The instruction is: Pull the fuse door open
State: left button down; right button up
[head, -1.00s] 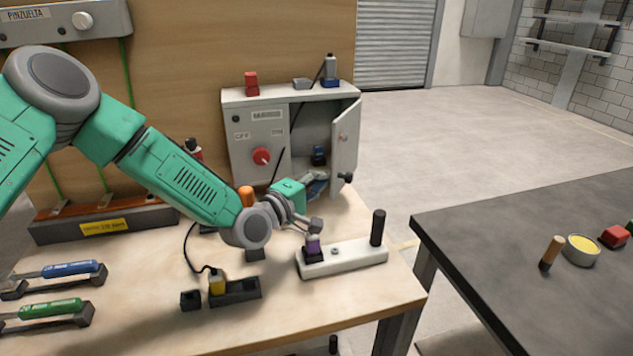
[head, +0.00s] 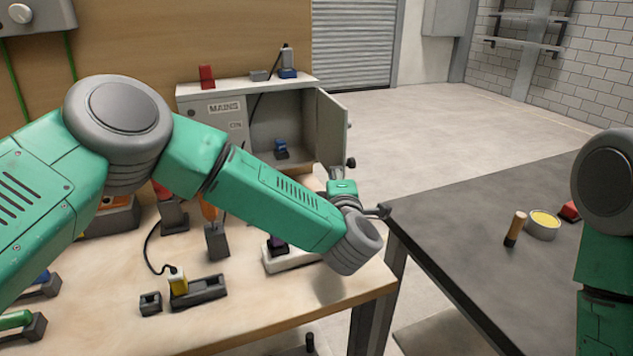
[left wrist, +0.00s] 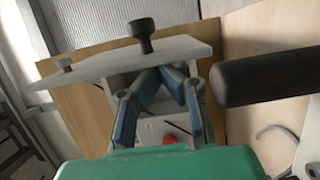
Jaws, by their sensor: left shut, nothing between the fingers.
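The fuse door (head: 331,130) is the grey panel on the right side of the cabinet (head: 212,113). It stands swung open, with the inside of the cabinet showing beside it. My left gripper (head: 337,178) is just below the door's lower end in the head view. My right gripper is out of view.
A blue-topped part (head: 281,148) sits inside the cabinet. My left forearm partly hides a white block (head: 285,262) on the workbench. A thick black post (left wrist: 265,80) is close on the right in the left wrist view. A dark table (head: 460,205) stands at right.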

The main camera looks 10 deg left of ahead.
pick_arm(q)
jog(key=shift+w+d+y+b, duration=0.15)
jog(key=shift+w+d+b, duration=0.15)
jog(key=shift+d, duration=0.35)
jog(key=shift+w+d+y+b, duration=0.15)
jog(key=shift+w+d, duration=0.1)
jog(key=shift+d, duration=0.35)
